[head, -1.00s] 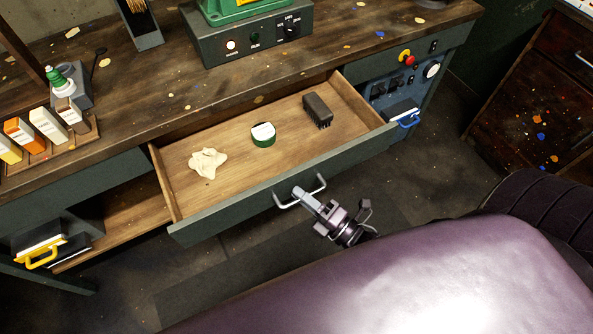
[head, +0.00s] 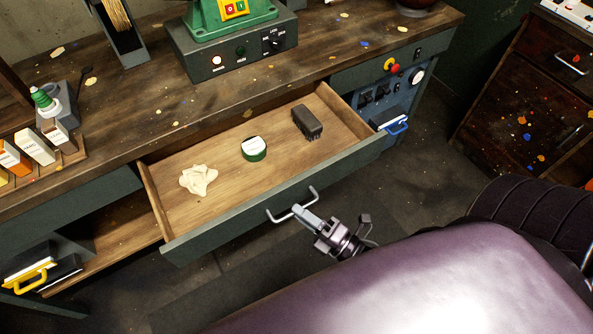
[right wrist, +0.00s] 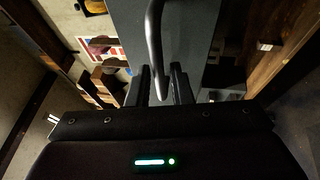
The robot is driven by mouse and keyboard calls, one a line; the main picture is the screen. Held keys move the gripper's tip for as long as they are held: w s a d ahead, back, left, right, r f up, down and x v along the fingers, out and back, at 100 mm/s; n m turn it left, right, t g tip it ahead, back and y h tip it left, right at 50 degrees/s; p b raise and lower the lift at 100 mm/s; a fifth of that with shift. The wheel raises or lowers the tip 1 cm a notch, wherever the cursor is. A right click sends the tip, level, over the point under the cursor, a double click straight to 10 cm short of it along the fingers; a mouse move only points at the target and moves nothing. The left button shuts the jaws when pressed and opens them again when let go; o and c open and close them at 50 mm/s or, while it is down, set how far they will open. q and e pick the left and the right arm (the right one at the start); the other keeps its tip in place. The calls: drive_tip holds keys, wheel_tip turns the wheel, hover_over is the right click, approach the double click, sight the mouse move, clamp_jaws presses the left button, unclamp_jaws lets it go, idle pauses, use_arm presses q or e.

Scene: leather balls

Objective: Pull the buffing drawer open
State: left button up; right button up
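The buffing drawer (head: 225,228) stands pulled out from the bench, with its wooden inside exposed. Its bar handle (head: 273,216) is on the dark green front. In the drawer lie a cream cloth (head: 198,180), a round green tin with a white lid (head: 254,149) and a dark brush (head: 307,122). My left gripper is not in view.
The bench top (head: 130,120) carries a green machine on a grey control box (head: 235,60) and a bottle rack at left. A blue panel with a red knob (head: 391,65) is right of the drawer. A dark cabinet (head: 520,100) stands at far right. Floor is clear before the drawer.

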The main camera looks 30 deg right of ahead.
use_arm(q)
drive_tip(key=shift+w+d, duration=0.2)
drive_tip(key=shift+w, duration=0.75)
use_arm(e)
drive_tip(key=v, duration=0.6)
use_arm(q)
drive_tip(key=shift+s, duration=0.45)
